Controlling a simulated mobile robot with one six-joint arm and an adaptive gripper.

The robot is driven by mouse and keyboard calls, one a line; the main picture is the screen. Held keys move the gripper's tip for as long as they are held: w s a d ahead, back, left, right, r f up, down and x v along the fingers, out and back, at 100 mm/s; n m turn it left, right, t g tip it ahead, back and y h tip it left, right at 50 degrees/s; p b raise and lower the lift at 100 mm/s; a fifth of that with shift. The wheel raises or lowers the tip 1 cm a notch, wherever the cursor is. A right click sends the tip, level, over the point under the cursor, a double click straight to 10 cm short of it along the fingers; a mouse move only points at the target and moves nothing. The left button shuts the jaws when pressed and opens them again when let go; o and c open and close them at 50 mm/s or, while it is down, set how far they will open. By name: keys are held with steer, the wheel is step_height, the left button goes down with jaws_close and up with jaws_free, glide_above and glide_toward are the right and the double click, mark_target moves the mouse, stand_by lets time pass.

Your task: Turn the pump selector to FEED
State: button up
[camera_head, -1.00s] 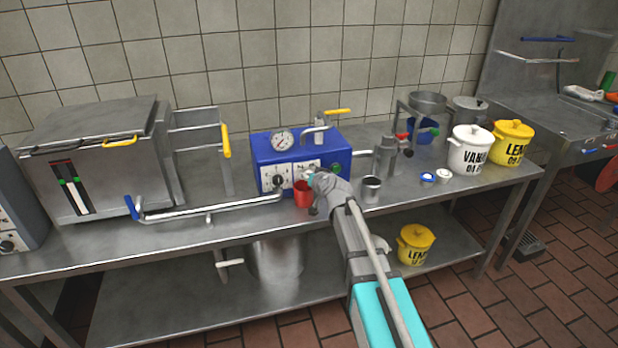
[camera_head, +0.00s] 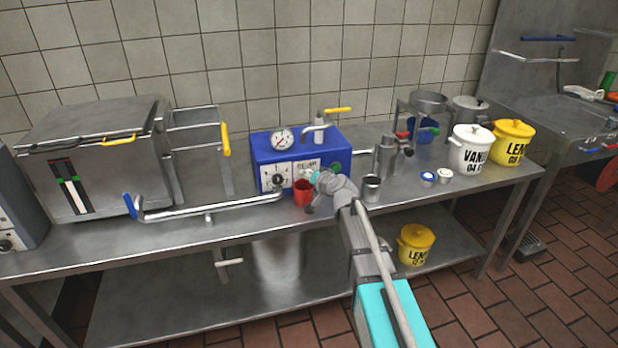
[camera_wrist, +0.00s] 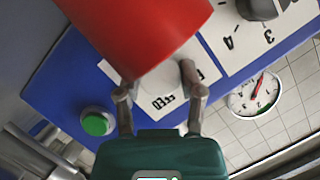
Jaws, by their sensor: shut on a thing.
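The blue pump box (camera_head: 263,151) stands on the steel table. Its front has a white selector plate (camera_head: 306,165), which also shows in the wrist view with the word FEED (camera_wrist: 170,101). My gripper (camera_head: 316,182) is at this plate, its fingers (camera_wrist: 157,88) closed in on the plate.
A numbered dial with a dark knob (camera_head: 278,181) is left of the selector; a green button (camera_wrist: 97,122) and a gauge (camera_wrist: 255,92) are near. A long pipe (camera_head: 215,209) runs left. A steel cup (camera_head: 371,188) stands right of my arm.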

steer(key=o, duration=1.2)
steer(key=shift+c, duration=0.2)
steer(key=shift+n+h, duration=0.3)
